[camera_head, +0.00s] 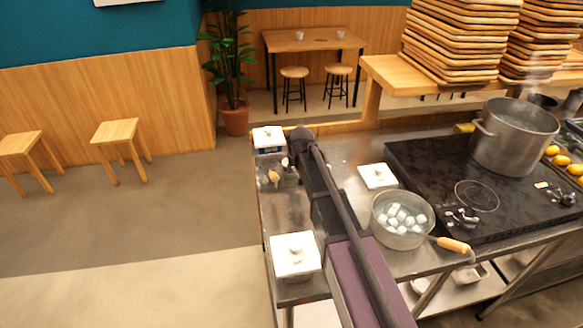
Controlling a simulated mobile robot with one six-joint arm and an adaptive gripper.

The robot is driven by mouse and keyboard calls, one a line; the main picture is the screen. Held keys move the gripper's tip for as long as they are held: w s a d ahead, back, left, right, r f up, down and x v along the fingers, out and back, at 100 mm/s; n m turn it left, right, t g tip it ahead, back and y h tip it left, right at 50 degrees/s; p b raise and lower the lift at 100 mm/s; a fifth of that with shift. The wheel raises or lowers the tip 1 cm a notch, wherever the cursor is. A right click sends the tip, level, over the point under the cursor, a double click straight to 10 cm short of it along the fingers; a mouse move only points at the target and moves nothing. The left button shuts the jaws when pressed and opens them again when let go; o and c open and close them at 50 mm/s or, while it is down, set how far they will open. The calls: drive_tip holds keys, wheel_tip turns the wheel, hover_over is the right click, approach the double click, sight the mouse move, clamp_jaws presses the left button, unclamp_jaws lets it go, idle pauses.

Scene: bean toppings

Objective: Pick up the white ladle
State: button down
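My arm reaches from the lower middle across the steel counter (262,205) toward its far left corner. My gripper is not clearly visible at the dark far end of the arm, and I cannot make out its fingers. A small pale thing (286,162) shows just left of the arm's end, with a small tan thing (274,177) nearer. Either may be part of a ladle, but they are too small to tell. No white ladle can be clearly identified. The arm hides part of the counter.
A pot of white cubes (384,229) with a wooden-handled tool (455,245) is right of my arm. A large steaming pot (508,150) stands on the black stove (430,165).

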drive_tip(key=shift+r, duration=0.15)
wheel_tip(320, 180, up, 10)
drive_tip(key=p, duration=1)
drive_tip(key=shift+f, duration=0.2)
drive_tip(key=shift+r, duration=0.15)
idle(1.4)
idle(2.2)
idle(1.1)
wheel_tip(320, 180, up, 7)
drive_tip(key=p, duration=0.7)
idle(0.3)
